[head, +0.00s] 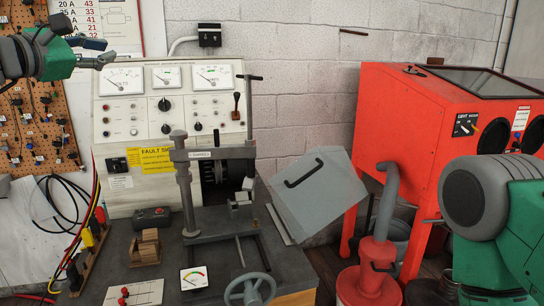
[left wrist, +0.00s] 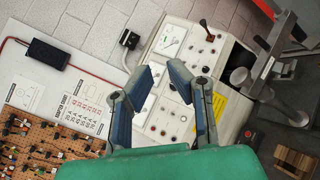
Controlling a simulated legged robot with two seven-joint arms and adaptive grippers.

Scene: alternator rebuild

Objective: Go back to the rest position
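My left gripper (head: 104,52) is at the upper left of the head view, raised in front of the wall, left of and above the test bench panel (head: 145,195). In the left wrist view its two blue-grey fingers (left wrist: 164,72) are spread apart with nothing between them. Behind them the panel's meters and knobs show. My right arm (head: 500,210) shows as green and grey links at the lower right of the head view; its gripper is out of the picture.
A press-like stand with a handwheel (head: 250,290) is on the dark bench. A red blasting cabinet (head: 415,120) stands right, behind my right arm. A pegboard (head: 35,125) hangs left.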

